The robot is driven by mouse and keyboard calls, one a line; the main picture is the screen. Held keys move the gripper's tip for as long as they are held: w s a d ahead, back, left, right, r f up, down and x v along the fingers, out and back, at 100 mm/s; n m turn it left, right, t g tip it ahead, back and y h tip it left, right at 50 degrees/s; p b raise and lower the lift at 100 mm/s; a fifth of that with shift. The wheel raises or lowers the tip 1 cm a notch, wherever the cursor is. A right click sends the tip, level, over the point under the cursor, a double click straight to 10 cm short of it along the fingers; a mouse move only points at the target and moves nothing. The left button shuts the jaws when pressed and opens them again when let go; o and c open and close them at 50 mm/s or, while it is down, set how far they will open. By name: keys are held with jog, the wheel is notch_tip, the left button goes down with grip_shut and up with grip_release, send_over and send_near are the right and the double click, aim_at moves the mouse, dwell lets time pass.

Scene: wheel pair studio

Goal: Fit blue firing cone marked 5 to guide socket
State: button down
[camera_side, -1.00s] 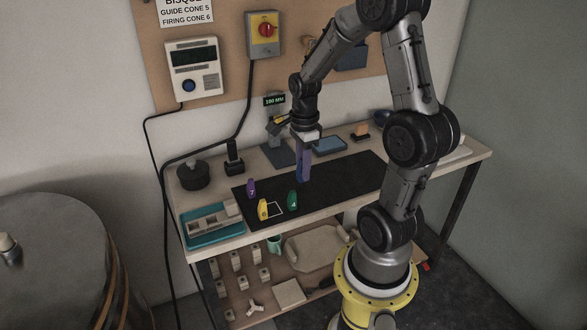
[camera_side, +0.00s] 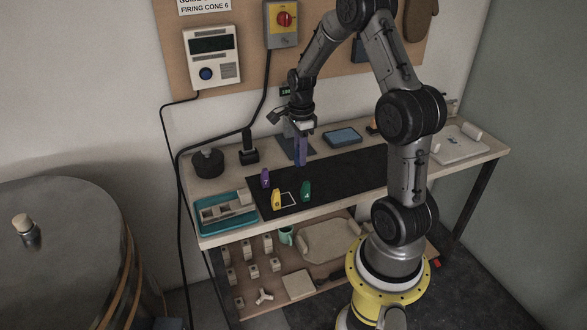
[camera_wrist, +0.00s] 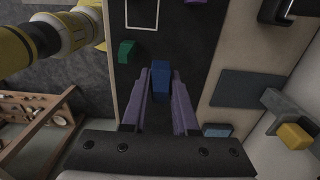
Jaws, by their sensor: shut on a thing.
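My gripper (camera_side: 301,155) has purple fingers and hangs over the back part of the black mat (camera_side: 345,165) in the side view. In the wrist view my gripper (camera_wrist: 161,98) is shut on a blue cone (camera_wrist: 160,78), which sits between the fingertips. Its number cannot be read, and the fingers largely hide it in the side view. A teal tray (camera_side: 240,221) at the bench's left end holds a pale block (camera_side: 222,211) with openings, apparently the guide socket. It is to the left of my gripper and apart from it.
A purple cone (camera_side: 265,178), a yellow cone (camera_side: 276,199) and a green cone (camera_side: 305,191) stand on the mat near a white outlined square (camera_side: 288,199). A dark round pot (camera_side: 208,163) and a black upright holder (camera_side: 249,147) stand behind the tray.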

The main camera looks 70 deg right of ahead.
jog(key=w+f, duration=0.1)
jog(key=w+d+f, duration=0.1)
jog(key=f, duration=0.1)
jog(key=w+d+f, duration=0.1)
jog(key=f, duration=0.1)
jog(key=shift+d, duration=0.25)
jog(key=shift+w+d+f, duration=0.1)
jog(key=shift+f, duration=0.7)
jog(key=shift+w+d+f, duration=0.1)
jog(key=shift+f, duration=0.7)
jog(key=shift+f, duration=0.2)
jog(key=c, duration=0.7)
grip_release()
jog(key=shift+r, duration=0.15)
